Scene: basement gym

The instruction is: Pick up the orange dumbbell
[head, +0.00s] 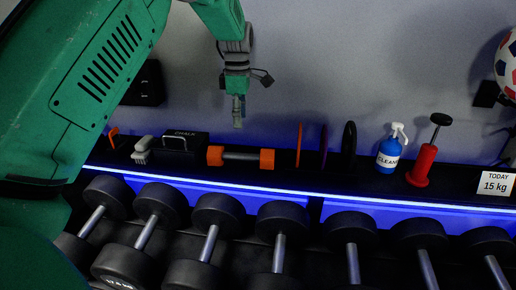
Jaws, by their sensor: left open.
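My green left arm fills the left of the view and hides part of the shelf there. My right gripper is not in view.
A chalk box (184,145) and a grey brush (142,149) are left of the dumbbell. Large black dumbbells (281,220) fill the rack below.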

